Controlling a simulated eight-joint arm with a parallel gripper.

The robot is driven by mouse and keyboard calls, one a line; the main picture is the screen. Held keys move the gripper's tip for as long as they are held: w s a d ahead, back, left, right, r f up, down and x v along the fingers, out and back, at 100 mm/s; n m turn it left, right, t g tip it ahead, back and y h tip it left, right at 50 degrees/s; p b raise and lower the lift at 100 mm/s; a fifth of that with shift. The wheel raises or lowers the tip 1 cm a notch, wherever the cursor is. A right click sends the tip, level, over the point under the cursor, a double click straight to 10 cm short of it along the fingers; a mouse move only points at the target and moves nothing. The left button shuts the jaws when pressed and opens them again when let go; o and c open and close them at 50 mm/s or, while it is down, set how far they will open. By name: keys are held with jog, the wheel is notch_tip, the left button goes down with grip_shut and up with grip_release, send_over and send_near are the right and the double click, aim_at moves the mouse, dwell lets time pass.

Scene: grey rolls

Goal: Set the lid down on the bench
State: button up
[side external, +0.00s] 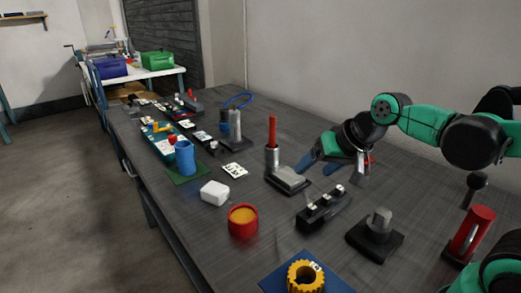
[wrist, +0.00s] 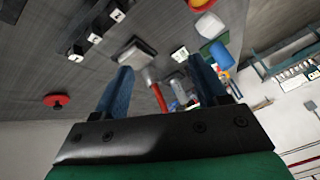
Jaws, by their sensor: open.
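A flat red disc with a dark centre, which looks like the lid (wrist: 57,100), lies on the bench (wrist: 45,60) at the left of the wrist view, outside my fingers. In the side view only a bit of red (side external: 371,159) shows behind my gripper, and I cannot tell whether it is the same disc. My gripper (side external: 335,165) is open and empty above the bench, near the back wall. Its two blue fingers stand wide apart in the wrist view (wrist: 162,85). A red round pot (side external: 243,221) with an orange inside stands open at the bench's front.
Close to my gripper are a grey block on a dark base (side external: 288,179), a red-topped post (side external: 272,140) and a black switch block (side external: 321,207). A white block (side external: 214,193) and blue cup (side external: 185,158) stand left. A grey knob on a black base (side external: 377,228) stands right.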

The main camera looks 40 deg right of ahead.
jog(key=w+d+f+m+t, duration=0.1)
jog(key=w+d+m, duration=0.3)
jog(key=d+m, duration=0.5)
jog(key=w+d+f+m+t, duration=0.1)
jog(key=w+d+m, duration=0.4)
jog(key=d+m, duration=0.3)
jog(key=s+d+f+m+t+h, duration=0.1)
jog(key=d+f+m, duration=0.2)
jog(key=d+m, duration=0.2)
jog(key=s+d+f+m+t, duration=0.1)
jog(key=s+d+f+m, duration=0.1)
jog(key=d+m, duration=0.3)
jog(key=s+d+f+m+t+h, duration=0.1)
jog(key=s+d+f+m, duration=0.1)
jog(key=d+f+m, duration=0.2)
jog(key=shift+s+d+m+h, duration=0.15)
jog(key=shift+d+m, duration=0.2)
jog(key=shift+d, duration=0.5)
jog(key=shift+s+d+m+h, duration=0.15)
jog(key=shift+d+m, duration=0.2)
jog(key=shift+d, duration=0.5)
jog(key=shift+d+f+m, duration=0.2)
jog(key=shift+d+m, duration=0.05)
jog(key=shift+m, duration=0.05)
jog(key=shift+x, duration=2.7)
jog(key=shift+c, duration=0.2)
jog(key=shift+r, duration=0.1)
grip_shut()
